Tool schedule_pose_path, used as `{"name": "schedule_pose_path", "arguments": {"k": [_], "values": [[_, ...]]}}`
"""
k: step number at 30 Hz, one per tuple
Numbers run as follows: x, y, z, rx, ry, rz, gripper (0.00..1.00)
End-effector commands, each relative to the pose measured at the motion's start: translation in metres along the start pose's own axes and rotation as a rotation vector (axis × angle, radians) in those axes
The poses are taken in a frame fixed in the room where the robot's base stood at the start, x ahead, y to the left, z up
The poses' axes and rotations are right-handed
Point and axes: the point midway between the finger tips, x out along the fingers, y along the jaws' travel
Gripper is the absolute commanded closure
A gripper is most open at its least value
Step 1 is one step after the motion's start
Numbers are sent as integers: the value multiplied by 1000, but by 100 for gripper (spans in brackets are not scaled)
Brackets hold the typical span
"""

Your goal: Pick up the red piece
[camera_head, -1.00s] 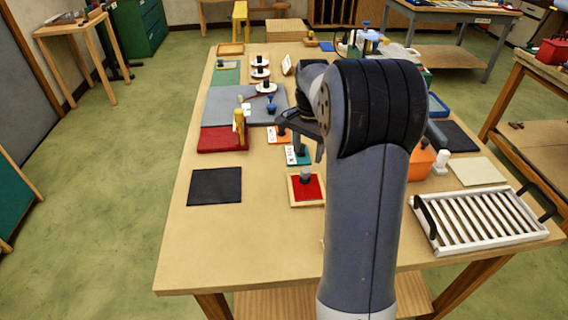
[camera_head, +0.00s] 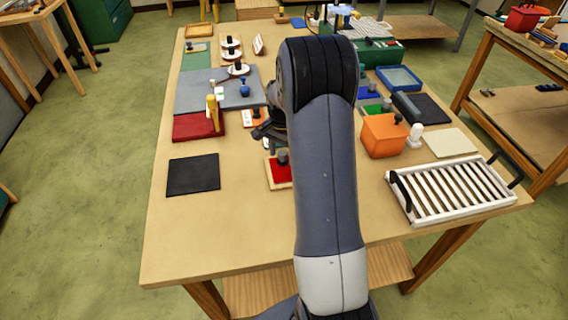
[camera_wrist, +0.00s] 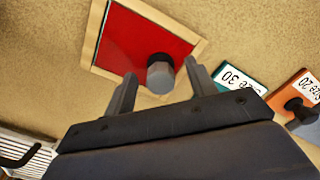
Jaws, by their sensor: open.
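The red piece (camera_head: 279,173) is a flat red square with a grey knob, lying in a light wooden frame on the table. My arm covers part of it in the head view. In the wrist view the red piece (camera_wrist: 138,38) fills the upper middle, with its grey knob (camera_wrist: 160,74) near the frame's lower right corner. My gripper (camera_wrist: 160,72) is open, one finger on each side of the knob in the picture. I cannot tell how far above the knob the fingertips are. In the head view my gripper (camera_head: 266,131) is dark and partly hidden.
A teal size 30 piece (camera_wrist: 232,76) and an orange size 20 piece (camera_wrist: 300,90) lie close right of the gripper in the wrist view. A white slatted rack (camera_head: 452,190), an orange box (camera_head: 384,135) and a black mat (camera_head: 193,175) are nearby.

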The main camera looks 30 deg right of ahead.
Motion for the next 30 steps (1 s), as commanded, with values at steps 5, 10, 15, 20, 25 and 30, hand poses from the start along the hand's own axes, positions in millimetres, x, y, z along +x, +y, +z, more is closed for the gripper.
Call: {"name": "schedule_pose_path", "arguments": {"k": [5,10,15,20,25,30], "values": [[5,0,0,-1,2,-1,46],[5,0,0,-1,1,-1,51],[5,0,0,-1,1,-1,64],[5,0,0,-1,1,-1,78],[4,0,0,-1,1,-1,91],[4,0,0,-1,2,-2,92]]}}
